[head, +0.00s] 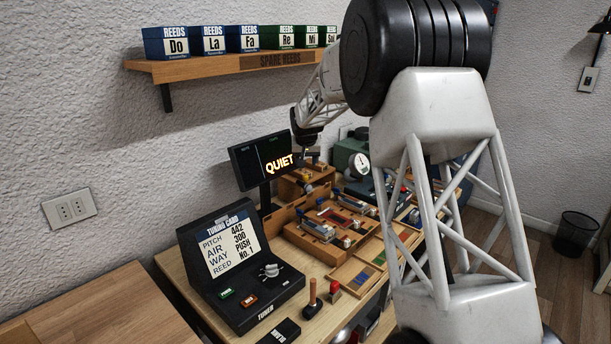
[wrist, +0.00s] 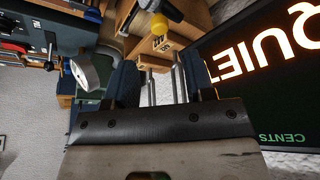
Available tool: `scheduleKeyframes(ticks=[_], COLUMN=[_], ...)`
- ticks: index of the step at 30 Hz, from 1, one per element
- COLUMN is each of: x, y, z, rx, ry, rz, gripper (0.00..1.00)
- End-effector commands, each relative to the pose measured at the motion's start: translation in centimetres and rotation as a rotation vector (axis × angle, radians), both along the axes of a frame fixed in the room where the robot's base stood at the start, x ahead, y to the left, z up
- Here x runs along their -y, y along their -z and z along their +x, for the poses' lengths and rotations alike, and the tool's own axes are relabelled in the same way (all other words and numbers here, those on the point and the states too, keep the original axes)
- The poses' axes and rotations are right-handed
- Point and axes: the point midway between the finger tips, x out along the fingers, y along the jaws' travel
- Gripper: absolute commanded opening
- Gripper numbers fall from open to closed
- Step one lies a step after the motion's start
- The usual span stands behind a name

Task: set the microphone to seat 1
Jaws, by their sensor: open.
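My gripper (head: 304,154) hangs beside the display, above a stepped wooden block (head: 300,184) at the back of the bench. In the wrist view its two dark fingers (wrist: 165,85) are spread apart, with thin metal rods showing between them. Just beyond them is a wooden block (wrist: 150,57) with small markings too small to read. A small yellow-tipped piece (wrist: 160,24) with a dark body stands by that block. I cannot tell whether this piece is the microphone, nor which seat is number 1.
The display (head: 262,160) reads QUIET and stands close to my gripper; it fills the right of the wrist view (wrist: 270,80). A dark tuner with a card (head: 232,250) stands in front. Wooden trays (head: 330,262) cover the bench. A reed shelf (head: 200,68) hangs above.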

Motion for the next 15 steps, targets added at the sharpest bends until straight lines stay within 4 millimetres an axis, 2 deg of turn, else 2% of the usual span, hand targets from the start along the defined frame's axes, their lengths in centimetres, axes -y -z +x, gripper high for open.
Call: scheduleKeyframes(ticks=[8,15], x=[0.0,0.0], y=[1.2,3.5], z=[0.5,1.4], rx=[-0.002,-0.001], ry=[0.000,0.000], rz=[0.000,0.000], gripper=[0.49,0.49])
